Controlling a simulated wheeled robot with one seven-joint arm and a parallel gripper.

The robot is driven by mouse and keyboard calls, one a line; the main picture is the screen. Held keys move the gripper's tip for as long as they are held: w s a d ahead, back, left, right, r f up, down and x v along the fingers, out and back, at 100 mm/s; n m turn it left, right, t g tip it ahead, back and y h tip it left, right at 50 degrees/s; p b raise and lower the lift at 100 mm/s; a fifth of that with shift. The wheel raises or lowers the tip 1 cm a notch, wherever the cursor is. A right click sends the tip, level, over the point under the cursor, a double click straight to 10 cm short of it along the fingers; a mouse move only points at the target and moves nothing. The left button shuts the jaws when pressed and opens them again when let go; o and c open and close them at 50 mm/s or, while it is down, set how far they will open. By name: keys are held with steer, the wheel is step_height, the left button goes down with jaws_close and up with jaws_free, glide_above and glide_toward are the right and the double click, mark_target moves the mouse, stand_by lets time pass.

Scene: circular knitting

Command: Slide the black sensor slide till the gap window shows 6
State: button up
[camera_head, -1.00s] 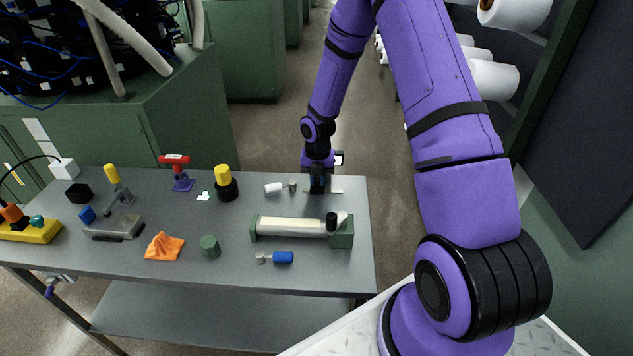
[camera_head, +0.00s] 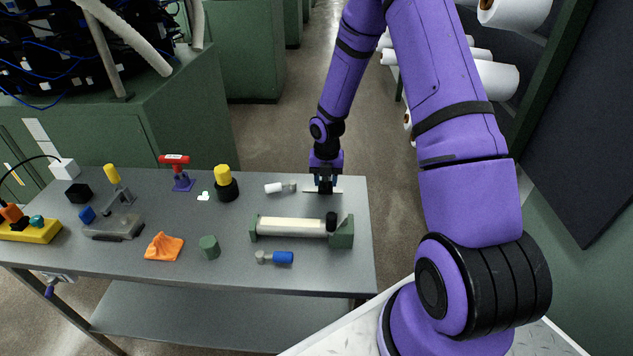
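A green-ended fixture with a long cream bar (camera_head: 290,226) lies across the front right of the table. A small black piece (camera_head: 332,219), which looks like the sensor slide, sits at the bar's right end, beside the green end block (camera_head: 343,234). No gap window or number is readable at this size. My gripper (camera_head: 323,191) points down behind the fixture, apart from the black piece. Its fingers are dark and small, and I cannot tell whether they are open. A thin pale strip (camera_head: 309,190) shows on both sides of the fingertips.
A white cylinder (camera_head: 273,188) lies left of my gripper. A blue-handled piece (camera_head: 283,258) lies in front of the fixture. A green cylinder (camera_head: 209,247), an orange cloth (camera_head: 164,247) and a yellow-topped black piece (camera_head: 224,184) are further left. The table's right edge is close.

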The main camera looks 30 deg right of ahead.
steer(key=shift+r, duration=3)
steer(key=shift+r, duration=0.2)
steer(key=s+a+r+m+t+h, duration=0.1)
steer(key=s+a+r+m, duration=0.2)
steer(key=r, duration=0.5)
steer(key=s+r+m, duration=0.3)
steer(key=r+m, duration=0.3)
steer(key=r, duration=0.2)
steer(key=s+a+r+m+t+h, duration=0.1)
steer(key=s+a+r+m, duration=0.2)
steer(key=r, duration=0.5)
steer(key=s+a+r+m+t, duration=0.1)
steer(key=s+r+m, duration=0.2)
steer(key=s+m, duration=0.2)
steer(key=s+a+r+m+t+y, duration=0.1)
steer(key=s+r+m, duration=0.3)
steer(key=s, duration=0.5)
steer(key=s+a+r+m+t+y, duration=0.1)
steer(key=s+a+r+m, duration=0.1)
steer(key=s+r+m, duration=0.2)
steer(key=shift+s+a+m, duration=0.15)
steer(key=shift+s+m, duration=1.5)
steer(key=shift+m, duration=0.45)
